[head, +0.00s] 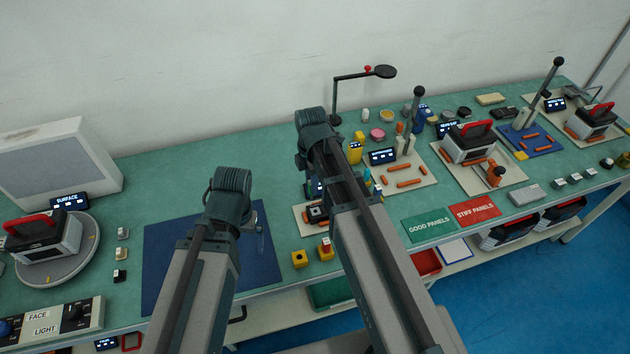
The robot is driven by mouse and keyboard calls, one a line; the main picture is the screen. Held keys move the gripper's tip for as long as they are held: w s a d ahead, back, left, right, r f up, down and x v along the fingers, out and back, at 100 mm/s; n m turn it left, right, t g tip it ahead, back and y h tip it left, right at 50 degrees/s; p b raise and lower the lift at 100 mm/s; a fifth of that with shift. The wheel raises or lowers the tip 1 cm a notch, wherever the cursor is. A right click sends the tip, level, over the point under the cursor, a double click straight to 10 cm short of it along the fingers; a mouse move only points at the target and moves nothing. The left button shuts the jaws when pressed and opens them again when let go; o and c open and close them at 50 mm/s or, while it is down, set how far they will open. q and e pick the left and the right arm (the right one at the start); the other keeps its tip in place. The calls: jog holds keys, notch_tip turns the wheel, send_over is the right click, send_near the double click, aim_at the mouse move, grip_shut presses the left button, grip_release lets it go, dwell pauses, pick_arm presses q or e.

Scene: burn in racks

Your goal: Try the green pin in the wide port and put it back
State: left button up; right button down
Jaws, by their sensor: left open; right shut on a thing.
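My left gripper (258,238) shows only in part beside its wrist, over the dark blue mat (180,256); it is open and looks empty. My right arm reaches over a small pale board (300,222). The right gripper's fingers are mostly hidden behind its own wrist and forearm, close to a black-and-white block (317,211) on that board. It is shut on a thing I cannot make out. Small teal and yellow pieces (370,182) show just right of the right forearm. I cannot pick out the green pin or the wide port with certainty.
A round grey turntable (60,268) holds a red-handled unit at left. A lamp (382,72), lever stations and GOOD (428,225) and STIFF (475,211) panels lie right. The mat's left part is clear.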

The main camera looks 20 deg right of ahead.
jog(key=shift+d+m, duration=0.5)
jog(key=shift+m, duration=0.2)
pick_arm(q)
jog(key=shift+f, duration=0.15)
pick_arm(e)
jog(key=shift+f, duration=0.1)
pick_arm(q)
notch_tip(320, 180, down, 6)
jog(key=b, duration=0.6)
jog(key=shift+f+b, duration=0.2)
jog(key=shift+b, duration=0.15)
pick_arm(e)
jog(key=shift+f, duration=3.2)
pick_arm(q)
jog(key=shift+f+b, duration=1.15)
pick_arm(e)
jog(key=shift+f, duration=1.2)
pick_arm(q)
jog(key=shift+r+p, duration=0.3)
pick_arm(e)
jog(key=shift+r, duration=0.35)
pick_arm(q)
jog(key=shift+r+p, duration=1.8)
pick_arm(e)
jog(key=shift+r, duration=1.8)
